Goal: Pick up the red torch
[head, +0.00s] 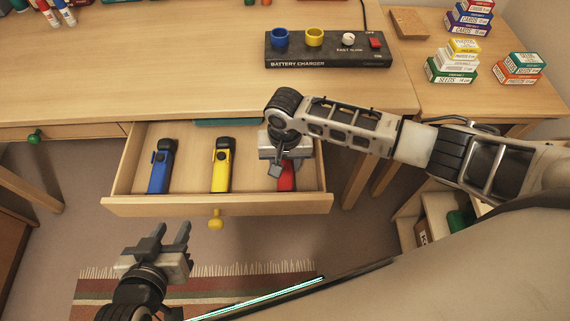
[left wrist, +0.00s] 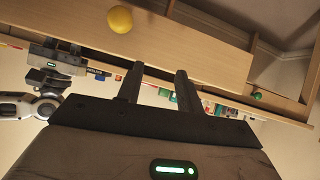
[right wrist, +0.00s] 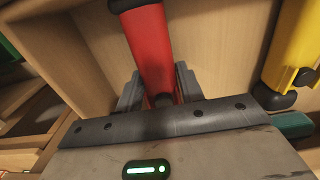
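The red torch (head: 286,177) lies in the open drawer (head: 265,205), at its right end. My right gripper (head: 281,168) is over it and hides much of it in the head view. In the right wrist view, the red torch (right wrist: 150,48) runs between the two spread fingers of my right gripper (right wrist: 159,92); I cannot tell whether they touch it. My left gripper (head: 167,238) is open and empty, in front of the drawer and low. In the left wrist view, its fingers (left wrist: 158,85) stand apart with nothing between them.
A yellow torch (head: 221,168) and a blue torch (head: 160,170) lie left of the red one. A battery charger (head: 325,50) stands on the desk (head: 180,85) above. Small boxes (head: 452,70) sit at right. The drawer has a yellow knob (head: 216,221).

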